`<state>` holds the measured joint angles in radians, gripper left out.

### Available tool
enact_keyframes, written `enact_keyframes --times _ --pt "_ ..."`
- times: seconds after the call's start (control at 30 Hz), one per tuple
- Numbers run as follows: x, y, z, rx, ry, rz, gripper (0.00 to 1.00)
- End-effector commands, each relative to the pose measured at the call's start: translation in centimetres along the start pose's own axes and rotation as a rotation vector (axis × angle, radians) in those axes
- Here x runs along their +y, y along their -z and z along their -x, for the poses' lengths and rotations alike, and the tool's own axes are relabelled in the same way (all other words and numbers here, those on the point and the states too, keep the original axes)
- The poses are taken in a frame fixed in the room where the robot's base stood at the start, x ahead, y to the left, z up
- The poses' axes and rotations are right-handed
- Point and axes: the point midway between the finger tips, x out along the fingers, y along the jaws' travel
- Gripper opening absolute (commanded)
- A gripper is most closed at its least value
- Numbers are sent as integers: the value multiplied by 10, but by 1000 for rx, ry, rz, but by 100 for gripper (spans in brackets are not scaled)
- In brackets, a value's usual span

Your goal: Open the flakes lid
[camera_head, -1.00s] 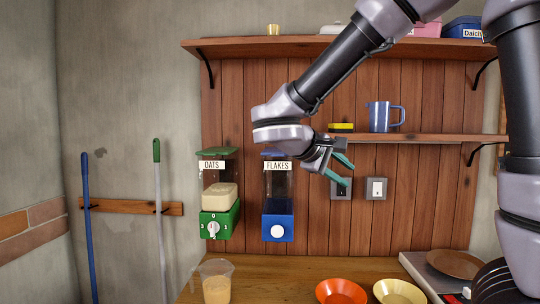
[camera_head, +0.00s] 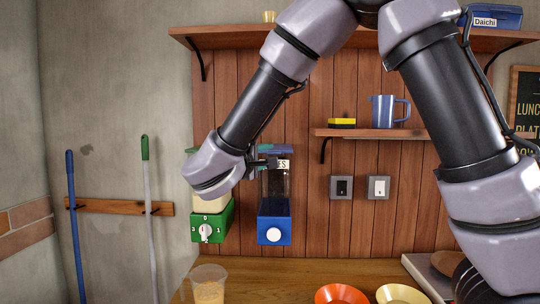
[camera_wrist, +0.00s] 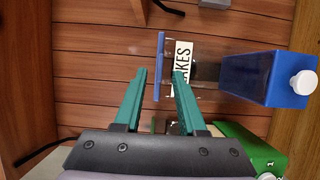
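The flakes dispenser hangs on the plank wall, with a blue base (camera_head: 274,230), a white knob and a clear upper part. Its flat blue lid (camera_head: 275,149) sits on top and looks closed. In the wrist view the dispenser lies sideways, with the lid (camera_wrist: 161,50) as a thin blue strip at its left end, beside the white label (camera_wrist: 182,60). My gripper (camera_wrist: 160,74) is open, its teal fingers apart, with the lid's near end appearing between the fingertips. I cannot tell whether they touch it. In the head view, my gripper (camera_head: 268,158) partly covers the label.
The green oats dispenser (camera_head: 212,224) is close on the left, its upper part mostly hidden by my arm. A shelf (camera_head: 420,134) with a blue jug (camera_head: 388,112) is to the right. A cup (camera_head: 208,285) and bowls stand on the counter below.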

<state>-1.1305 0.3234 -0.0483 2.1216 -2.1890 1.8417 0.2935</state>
Motion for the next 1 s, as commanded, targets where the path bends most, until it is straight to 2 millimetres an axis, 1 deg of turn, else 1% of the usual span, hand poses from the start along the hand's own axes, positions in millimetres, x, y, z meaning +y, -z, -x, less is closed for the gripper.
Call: enact_keyframes --times 0.03,0.2,0.5,0.53,0.57,0.6,0.63,1.0 --pt "0 0 -8 -3 -1 0 40" --pt "0 0 -21 -1 0 -1 40" --pt "0 0 -23 0 0 0 40" --pt "0 0 -23 0 0 0 32" --pt "0 0 -23 0 0 0 21" --pt "0 0 -23 0 0 0 6" --pt "0 0 -23 0 0 0 0" --pt "0 0 -22 0 0 0 0"
